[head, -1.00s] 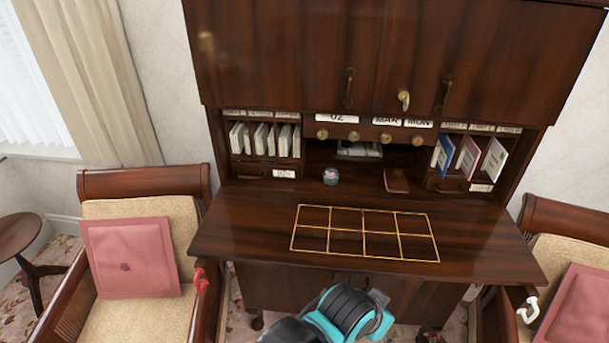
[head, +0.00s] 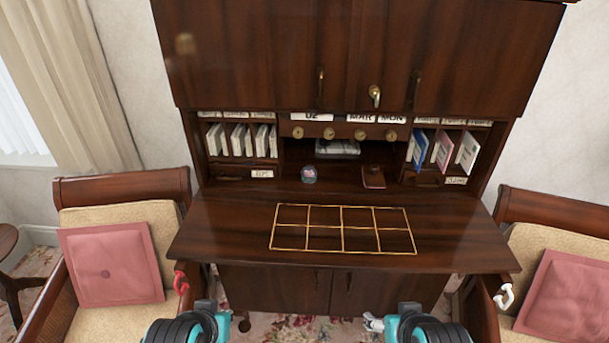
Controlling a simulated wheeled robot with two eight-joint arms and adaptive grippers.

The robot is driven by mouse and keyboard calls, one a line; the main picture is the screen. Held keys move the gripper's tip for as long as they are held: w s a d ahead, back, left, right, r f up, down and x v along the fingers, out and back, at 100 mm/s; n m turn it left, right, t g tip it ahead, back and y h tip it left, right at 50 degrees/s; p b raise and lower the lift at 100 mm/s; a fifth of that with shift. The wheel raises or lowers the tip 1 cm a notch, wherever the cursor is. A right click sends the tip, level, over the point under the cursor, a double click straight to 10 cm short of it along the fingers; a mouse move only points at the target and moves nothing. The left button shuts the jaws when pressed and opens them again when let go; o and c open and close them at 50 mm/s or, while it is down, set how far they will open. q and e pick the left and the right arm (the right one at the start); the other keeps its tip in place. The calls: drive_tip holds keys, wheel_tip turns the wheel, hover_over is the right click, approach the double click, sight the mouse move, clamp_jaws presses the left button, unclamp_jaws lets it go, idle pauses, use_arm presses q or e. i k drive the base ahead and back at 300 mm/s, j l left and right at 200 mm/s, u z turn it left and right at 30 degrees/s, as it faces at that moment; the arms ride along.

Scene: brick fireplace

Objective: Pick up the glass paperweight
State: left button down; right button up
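The glass paperweight (head: 309,174) is a small, round, clear piece with pinkish and bluish colour inside. Only parts of my two arms show, black and teal, at the bottom edge of the head view, well in front of the desk and far from the paperweight.
A gold-lined grid (head: 342,228) marks the desk top in front of the paperweight. A dark reddish-brown item (head: 373,177) lies to its right. Cubbies with cards and envelopes flank it, under an upper cabinet (head: 345,50). Chairs with pink cushions (head: 111,264) stand at both sides.

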sight(310, 173)
drive_tip(key=i+l, duration=0.8)
